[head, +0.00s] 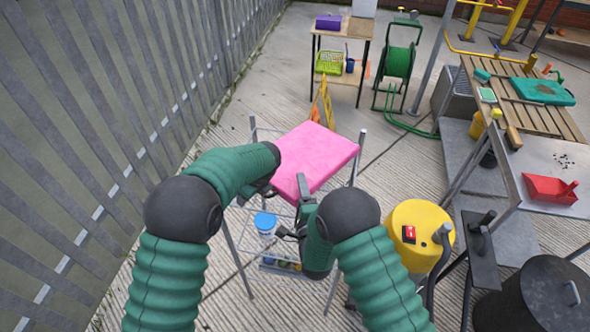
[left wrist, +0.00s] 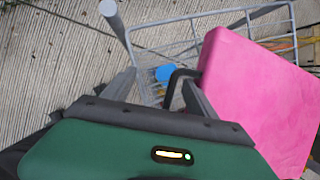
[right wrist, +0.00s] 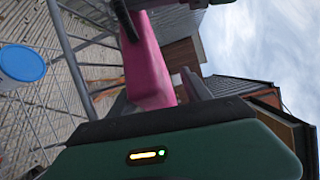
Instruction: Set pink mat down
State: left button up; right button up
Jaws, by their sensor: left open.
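The pink mat (head: 318,152) is a thick, flat pad at the top of a grey wire rack (head: 232,258), between its upright posts. I cannot tell whether its underside bears on the rack. My left gripper (head: 268,186) is open at the mat's left near side; its finger shows beside the mat (left wrist: 255,95) in the left wrist view. My right gripper (head: 296,208) is at the near edge, one finger by the mat's top and the other lower. Its fingers stand apart, with the mat's edge (right wrist: 150,70) between or just beyond them in the right wrist view.
A blue-lidded tub (head: 265,222) stands inside the rack. A yellow drum (head: 420,232) is close on the right, with a grey metal table (head: 540,165) beyond. A slatted fence (head: 100,110) runs along the left. A green hose reel (head: 398,62) stands behind.

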jog(key=shift+s+d, duration=0.1)
jog(key=shift+s, duration=0.05)
pick_arm(q)
jog(key=v, duration=1.1)
jog(key=shift+r, duration=0.35)
pick_arm(e)
jog(key=s+d, duration=0.1)
jog(key=s, duration=1)
jog(key=shift+s+d+r, duration=0.2)
jog(key=shift+s+r, duration=0.1)
pick_arm(q)
jog(key=shift+s, duration=0.1)
pick_arm(e)
jog(key=shift+s, duration=0.15)
